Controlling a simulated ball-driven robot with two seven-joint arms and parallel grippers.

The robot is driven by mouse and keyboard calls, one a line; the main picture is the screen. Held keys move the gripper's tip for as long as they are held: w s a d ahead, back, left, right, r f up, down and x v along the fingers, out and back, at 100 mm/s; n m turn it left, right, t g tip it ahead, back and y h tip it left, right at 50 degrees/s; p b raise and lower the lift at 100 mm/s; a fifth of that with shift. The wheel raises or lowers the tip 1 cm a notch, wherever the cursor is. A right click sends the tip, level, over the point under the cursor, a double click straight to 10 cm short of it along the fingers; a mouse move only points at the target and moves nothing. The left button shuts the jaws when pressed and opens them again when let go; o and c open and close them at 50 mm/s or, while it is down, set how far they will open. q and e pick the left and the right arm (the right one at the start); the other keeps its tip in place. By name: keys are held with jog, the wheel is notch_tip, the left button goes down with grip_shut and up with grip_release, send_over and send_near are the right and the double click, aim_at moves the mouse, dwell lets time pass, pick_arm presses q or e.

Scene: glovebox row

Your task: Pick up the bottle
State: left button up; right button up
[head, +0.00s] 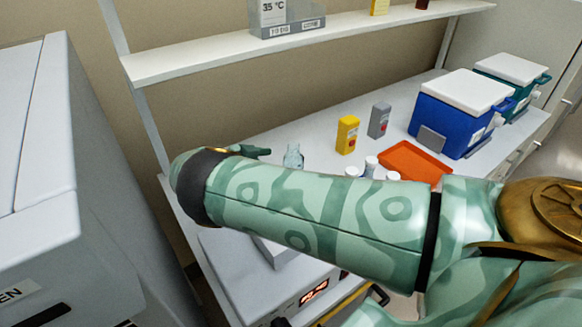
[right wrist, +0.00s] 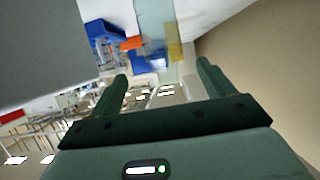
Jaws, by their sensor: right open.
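Several bottle-like things stand on the white bench in the head view. Small white-capped bottles (head: 371,166) stand in front, partly hidden by my right arm. A pale blue object (head: 293,157) shows just above the arm; I cannot tell its shape. My right gripper (head: 257,152) is mostly hidden behind my forearm, left of these. In the right wrist view my right gripper (right wrist: 162,70) is open, with nothing visible held between its fingers. My left gripper is not in view.
An orange tray (head: 414,163) lies right of the bottles. A blue cooler (head: 459,115) and a teal cooler (head: 512,75) stand farther right. A shelf (head: 220,52) runs above the bench. A white machine (head: 265,285) is below my arm, and a large grey cabinet (head: 40,170) is left.

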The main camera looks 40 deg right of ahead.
aim_at(298, 161)
jog(key=x, duration=0.1)
jog(key=b+x, duration=0.1)
jog(key=x, duration=0.1)
jog(key=b+x, duration=0.1)
jog(key=x, duration=0.1)
jog(key=shift+w+f, duration=0.2)
jog(key=shift+f, duration=0.1)
jog(key=b+x, duration=0.1)
jog(key=x, duration=0.4)
jog(key=shift+w+f+b, duration=0.2)
jog(key=shift+f+b, duration=0.05)
jog(key=shift+b, duration=0.15)
jog(key=shift+s, duration=0.1)
jog(key=c, duration=1.3)
